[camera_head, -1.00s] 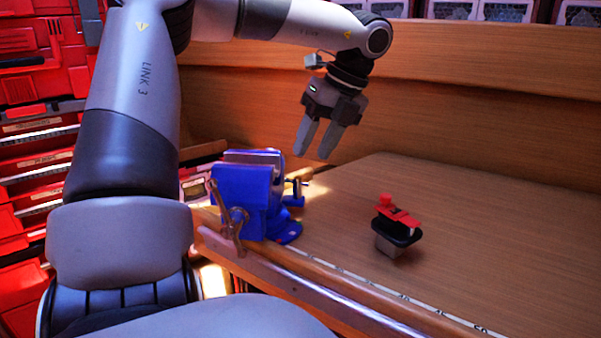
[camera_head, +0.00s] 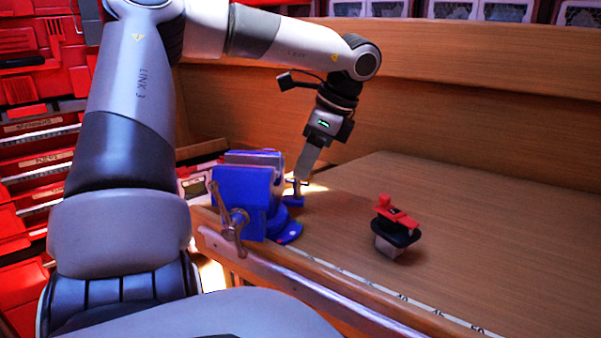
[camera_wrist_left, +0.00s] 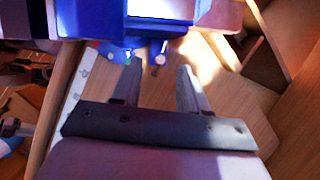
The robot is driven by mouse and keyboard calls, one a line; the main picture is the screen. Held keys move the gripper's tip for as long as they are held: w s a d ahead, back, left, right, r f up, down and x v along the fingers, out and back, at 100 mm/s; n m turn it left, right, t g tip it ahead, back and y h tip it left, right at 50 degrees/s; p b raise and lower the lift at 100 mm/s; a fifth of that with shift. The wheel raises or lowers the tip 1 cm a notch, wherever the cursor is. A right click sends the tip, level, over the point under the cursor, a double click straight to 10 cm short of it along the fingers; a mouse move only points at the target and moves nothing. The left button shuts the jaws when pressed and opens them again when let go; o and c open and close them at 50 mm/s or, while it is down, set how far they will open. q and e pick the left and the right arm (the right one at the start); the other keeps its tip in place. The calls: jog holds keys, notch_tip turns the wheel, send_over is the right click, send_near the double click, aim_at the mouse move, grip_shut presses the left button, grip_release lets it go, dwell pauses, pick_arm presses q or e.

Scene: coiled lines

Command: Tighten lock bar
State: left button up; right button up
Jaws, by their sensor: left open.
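A blue bench vise (camera_head: 245,200) is fixed at the bench's front left edge. A small bar (camera_head: 297,189), which seems to be the lock bar, sticks out on the vise's right side. In the left wrist view, the vise (camera_wrist_left: 100,18) fills the top, and a small bar with a pale end (camera_wrist_left: 160,52) shows just beyond the fingertips. My left gripper (camera_head: 304,175) points down beside the vise, its fingers close to the bar. The wrist view shows its fingers (camera_wrist_left: 160,68) apart, with nothing held between them. Whether they touch the bar is unclear. My right gripper is not in view.
A red and black tool with a grey block (camera_head: 397,228) stands on the wooden bench (camera_head: 480,240) to the right. A larger handle (camera_head: 236,222) hangs at the vise's front. A wooden back wall (camera_head: 460,110) rises behind. The right side of the bench is clear.

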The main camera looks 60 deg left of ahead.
aim_at(297, 188)
pick_arm(q)
jog(key=shift+x, duration=1.9)
